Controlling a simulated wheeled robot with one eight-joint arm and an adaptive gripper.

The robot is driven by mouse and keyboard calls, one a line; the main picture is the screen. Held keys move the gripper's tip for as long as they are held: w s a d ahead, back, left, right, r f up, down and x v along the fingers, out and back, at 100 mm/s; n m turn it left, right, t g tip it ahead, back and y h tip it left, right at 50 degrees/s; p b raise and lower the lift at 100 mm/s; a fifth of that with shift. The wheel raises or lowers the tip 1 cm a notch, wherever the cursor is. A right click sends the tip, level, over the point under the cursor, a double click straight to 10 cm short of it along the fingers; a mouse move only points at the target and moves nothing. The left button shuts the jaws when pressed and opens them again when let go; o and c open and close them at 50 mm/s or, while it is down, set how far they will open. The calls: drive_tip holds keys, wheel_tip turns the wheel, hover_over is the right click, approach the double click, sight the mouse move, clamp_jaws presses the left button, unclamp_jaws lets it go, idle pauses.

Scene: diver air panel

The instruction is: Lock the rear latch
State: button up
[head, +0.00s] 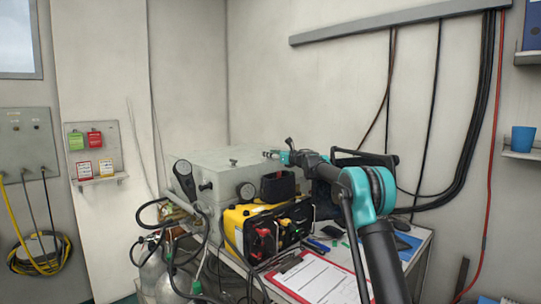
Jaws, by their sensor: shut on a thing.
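The grey air panel case (215,160) stands on the table, with a dark handset or lever and a round gauge on its front. My arm reaches in from the lower right, and my gripper (269,154) is at the far right part of the case's top. The gripper is small in view and shut on a small part there, which appears to be the rear latch. The wrist and fingers hide that latch, so its position cannot be told.
A yellow-and-black unit (262,226) stands in front of the case. A red clipboard (312,278) with paper lies on the table's front. Gas cylinders (168,276) and hoses crowd the left. Black cables (470,130) hang down the right wall.

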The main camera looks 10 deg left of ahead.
drive_tip(key=shift+s+m+t+h, duration=0.1)
drive_tip(key=shift+m+t+h, duration=0.2)
drive_tip(key=m+t+h, duration=0.3)
drive_tip(key=h, duration=0.1)
drive_tip(key=shift+a+m+t+h, duration=0.15)
drive_tip(key=shift+m+t+h, duration=0.15)
drive_tip(key=shift+m+t, duration=0.1)
drive_tip(key=m+t+h, duration=0.1)
drive_tip(key=m+h, duration=0.1)
drive_tip(key=h, duration=0.1)
drive_tip(key=m+t+h, duration=0.1)
drive_tip(key=m+h, duration=0.1)
drive_tip(key=h, duration=0.1)
drive_tip(key=shift+h, duration=0.3)
drive_tip(key=o, duration=1.2)
drive_tip(key=s, duration=0.4)
drive_tip(key=s+d, duration=0.1)
drive_tip(key=s, duration=0.6)
drive_tip(key=shift+s+d, duration=0.35)
drive_tip(key=shift+s, duration=0.05)
